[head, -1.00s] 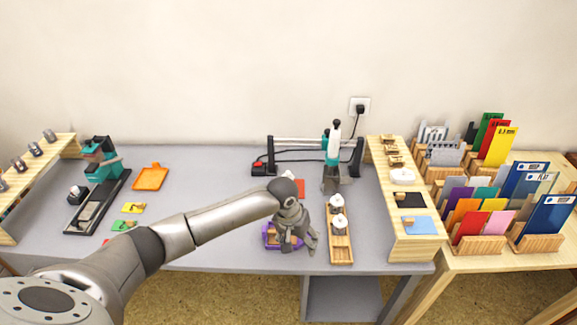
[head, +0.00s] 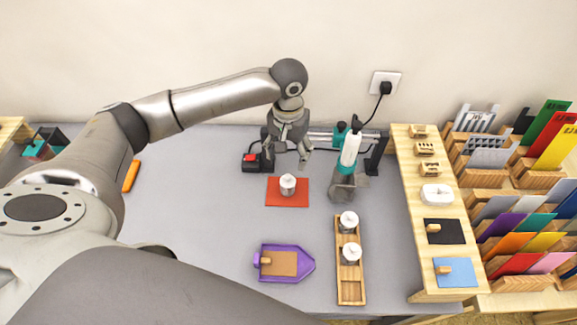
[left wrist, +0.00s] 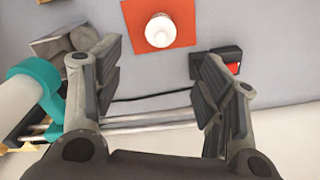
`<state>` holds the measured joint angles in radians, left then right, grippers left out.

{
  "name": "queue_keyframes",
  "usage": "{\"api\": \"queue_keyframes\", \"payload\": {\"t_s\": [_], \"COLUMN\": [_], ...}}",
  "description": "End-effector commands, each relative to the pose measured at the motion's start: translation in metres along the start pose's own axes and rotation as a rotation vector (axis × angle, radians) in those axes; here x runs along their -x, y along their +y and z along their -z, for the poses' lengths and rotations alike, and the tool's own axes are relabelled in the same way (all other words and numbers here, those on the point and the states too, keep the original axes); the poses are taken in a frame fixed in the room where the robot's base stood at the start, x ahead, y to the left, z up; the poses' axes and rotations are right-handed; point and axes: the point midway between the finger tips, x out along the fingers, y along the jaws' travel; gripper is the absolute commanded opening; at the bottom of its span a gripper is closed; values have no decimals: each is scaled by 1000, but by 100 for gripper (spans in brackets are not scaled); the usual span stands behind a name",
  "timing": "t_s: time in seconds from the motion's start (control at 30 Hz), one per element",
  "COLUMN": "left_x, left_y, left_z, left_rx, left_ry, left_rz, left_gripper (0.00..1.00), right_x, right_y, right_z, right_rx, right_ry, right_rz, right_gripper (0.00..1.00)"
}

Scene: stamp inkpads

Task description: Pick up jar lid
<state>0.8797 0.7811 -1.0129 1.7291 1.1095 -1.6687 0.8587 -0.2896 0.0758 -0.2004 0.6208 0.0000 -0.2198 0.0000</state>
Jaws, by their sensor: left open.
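A small white jar (head: 288,184) with a rounded white lid stands on a red-orange mat (head: 274,199) near the middle of the grey table. In the left wrist view the jar (left wrist: 159,30) is seen from above on the mat (left wrist: 131,14), so its lid faces the camera. Two similar white lidded jars, one behind (head: 348,220) and one in front (head: 351,254), stand in a narrow wooden tray (head: 351,292). My left gripper (head: 287,160) is open and empty, just behind and above the jar on the mat. Its fingers (left wrist: 160,52) are apart in the left wrist view. My right gripper is not seen.
A teal-and-white tool (head: 349,152) stands right of my gripper, with metal rails behind. A black box with a red switch (head: 250,161) is at left. A purple tray (head: 306,265) lies in front. A wooden shelf (head: 429,285) borders the right; the table's left middle is clear.

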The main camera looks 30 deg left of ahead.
Motion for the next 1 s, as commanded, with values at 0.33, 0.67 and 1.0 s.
{"api": "queue_keyframes", "payload": {"t_s": [0.33, 0.67, 1.0], "left_x": [-46, -88, -100], "left_y": [0, 0, -1], "left_z": [-1, -2, -1], "left_rx": [-1, -2, -2], "left_ry": [-2, -3, 0], "left_rz": [0, 0, 1], "left_gripper": [65, 65, 65], "right_x": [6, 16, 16], "right_y": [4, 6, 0], "right_z": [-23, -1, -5], "right_rx": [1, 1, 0], "right_ry": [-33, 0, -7], "right_rz": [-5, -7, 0], "right_gripper": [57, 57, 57]}}
